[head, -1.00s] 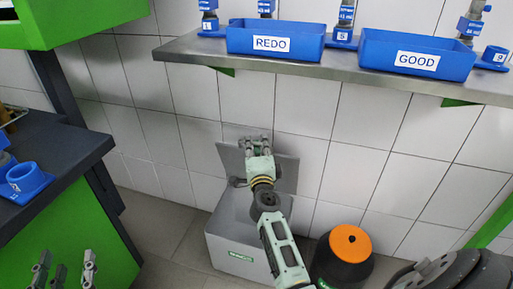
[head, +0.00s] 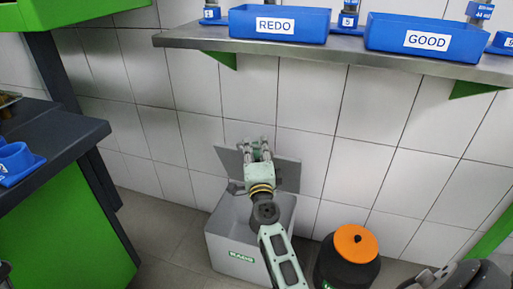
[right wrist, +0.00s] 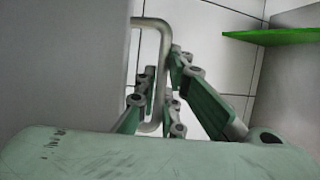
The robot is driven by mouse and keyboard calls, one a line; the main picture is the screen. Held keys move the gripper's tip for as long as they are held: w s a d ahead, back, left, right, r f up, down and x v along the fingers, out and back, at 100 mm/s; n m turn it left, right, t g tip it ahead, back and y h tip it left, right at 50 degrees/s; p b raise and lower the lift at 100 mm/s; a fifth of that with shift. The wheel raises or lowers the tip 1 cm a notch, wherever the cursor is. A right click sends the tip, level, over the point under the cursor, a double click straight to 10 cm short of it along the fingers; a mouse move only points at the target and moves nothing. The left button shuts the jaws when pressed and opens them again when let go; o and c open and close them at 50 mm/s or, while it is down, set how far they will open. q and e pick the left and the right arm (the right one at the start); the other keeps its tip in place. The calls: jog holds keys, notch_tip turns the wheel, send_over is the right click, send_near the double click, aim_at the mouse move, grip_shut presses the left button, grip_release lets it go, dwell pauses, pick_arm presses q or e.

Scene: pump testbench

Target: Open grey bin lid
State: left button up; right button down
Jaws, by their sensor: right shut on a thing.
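The grey bin (head: 224,232) stands on the floor against the tiled wall. Its grey lid (head: 286,174) is raised and leans back near the wall, so the bin's mouth shows open below it. My right gripper (head: 257,145) is at the lid, with its arm reaching up over the bin. In the right wrist view, the fingers of my right gripper (right wrist: 170,95) are shut around a bent metal handle (right wrist: 151,22) beside the grey lid panel (right wrist: 65,60). Part of the lid and bin is hidden behind my arm. My left gripper is not clearly in view.
A black bin with an orange top (head: 355,243) stands right of the grey bin. A metal shelf (head: 345,58) above holds blue REDO (head: 279,27) and GOOD (head: 423,40) boxes. A dark worktop (head: 60,135) with green sides is at the left.

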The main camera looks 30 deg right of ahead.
jog(key=shift+f, duration=0.15)
jog(key=c, duration=2.2)
grip_release()
jog(key=shift+o, duration=0.2)
jog(key=v, duration=1.2)
